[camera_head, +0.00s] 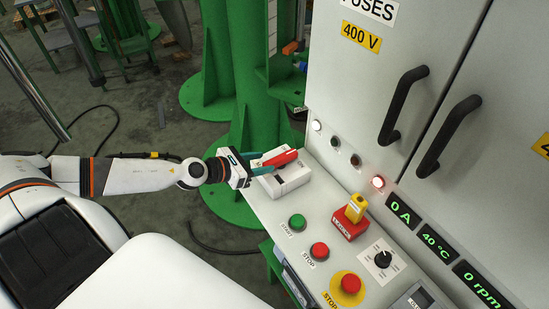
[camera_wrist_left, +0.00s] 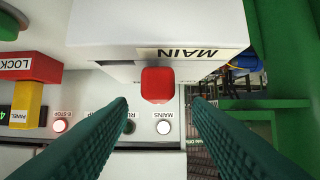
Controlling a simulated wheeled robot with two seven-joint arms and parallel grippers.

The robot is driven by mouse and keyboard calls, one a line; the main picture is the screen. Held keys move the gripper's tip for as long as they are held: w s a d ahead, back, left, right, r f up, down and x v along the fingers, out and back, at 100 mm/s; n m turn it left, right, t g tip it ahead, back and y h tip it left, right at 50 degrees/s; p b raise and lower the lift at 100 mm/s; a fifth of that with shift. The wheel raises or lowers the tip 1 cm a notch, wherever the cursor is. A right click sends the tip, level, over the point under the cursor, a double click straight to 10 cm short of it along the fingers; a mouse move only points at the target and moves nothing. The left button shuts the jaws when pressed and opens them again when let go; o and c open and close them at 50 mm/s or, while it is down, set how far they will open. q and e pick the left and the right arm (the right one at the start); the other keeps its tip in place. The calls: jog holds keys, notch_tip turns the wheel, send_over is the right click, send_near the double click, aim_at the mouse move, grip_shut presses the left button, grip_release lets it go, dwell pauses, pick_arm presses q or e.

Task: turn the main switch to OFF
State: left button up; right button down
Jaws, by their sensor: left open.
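The main switch is a white box (camera_head: 290,179) with a red handle (camera_head: 281,158), at the left end of the panel ledge. In the left wrist view the red handle (camera_wrist_left: 157,85) shows end-on, below an upside-down MAIN label (camera_wrist_left: 187,53). My left gripper (camera_head: 268,163) is at the switch with its teal fingers open. In the wrist view the fingers (camera_wrist_left: 160,103) stand to either side of the handle's line, with gaps on both sides. I cannot read the handle's ON or OFF position. My right gripper is not in view.
Right of the switch are a green START button (camera_head: 297,221), a red STOP button (camera_head: 320,250), an emergency stop (camera_head: 350,284) and a red-and-yellow lock block (camera_head: 350,222). The cabinet with black handles (camera_head: 403,104) rises behind. A green column (camera_head: 237,80) stands at the left.

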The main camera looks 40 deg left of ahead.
aim_at(273, 161)
pick_arm(q)
jog(key=p+x, duration=0.1)
jog(key=x, duration=0.2)
jog(key=shift+w+d, duration=0.25)
jog(key=shift+w, duration=0.1)
jog(key=shift+w+d+f+p, duration=0.3)
jog(key=shift+w+f+p, duration=0.1)
jog(key=shift+w, duration=0.15)
